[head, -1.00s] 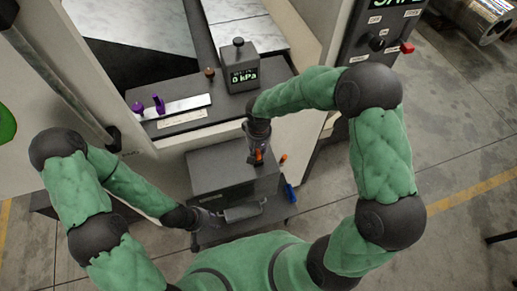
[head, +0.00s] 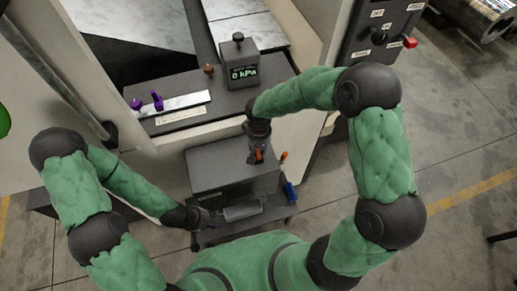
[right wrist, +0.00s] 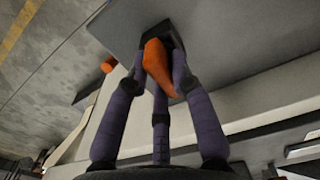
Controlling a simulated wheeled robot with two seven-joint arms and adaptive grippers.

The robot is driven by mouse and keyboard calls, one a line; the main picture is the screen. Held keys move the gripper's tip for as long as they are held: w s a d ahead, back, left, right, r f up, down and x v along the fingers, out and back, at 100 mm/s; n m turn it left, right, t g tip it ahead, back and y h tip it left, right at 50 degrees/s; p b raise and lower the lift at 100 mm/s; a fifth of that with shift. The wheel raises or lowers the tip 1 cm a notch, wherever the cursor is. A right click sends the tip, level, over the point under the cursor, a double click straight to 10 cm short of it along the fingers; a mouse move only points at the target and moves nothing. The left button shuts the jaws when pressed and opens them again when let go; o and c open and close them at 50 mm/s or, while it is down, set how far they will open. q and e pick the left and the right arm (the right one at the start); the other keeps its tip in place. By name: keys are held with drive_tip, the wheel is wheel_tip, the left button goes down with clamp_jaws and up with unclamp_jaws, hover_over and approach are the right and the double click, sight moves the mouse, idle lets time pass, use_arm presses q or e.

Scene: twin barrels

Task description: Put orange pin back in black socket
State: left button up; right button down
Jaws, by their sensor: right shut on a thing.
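The orange pin (right wrist: 160,68) is between the fingers of my right gripper (right wrist: 158,60), which is shut on it. In the head view the pin (head: 258,155) shows as a small orange patch under the right gripper (head: 258,158), over the grey box (head: 215,160). In the right wrist view the pin's far end is at a dark opening, apparently the black socket (right wrist: 165,32), in a grey face. The fingers partly hide it, so I cannot tell how deep the pin sits. My left gripper (head: 212,219) is low, beside a grey cylinder (head: 243,212); its fingers are unclear.
A second orange piece (head: 283,156) stands at the box's right side, with a blue item (head: 290,192) below it. Behind are a gauge box (head: 240,65) reading 0 kPa and purple pegs (head: 157,101) on a ledge. Open floor lies at the right.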

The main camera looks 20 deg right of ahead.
drive_tip(key=c, duration=1)
unclamp_jaws()
wheel_tip(320, 180, up, 12)
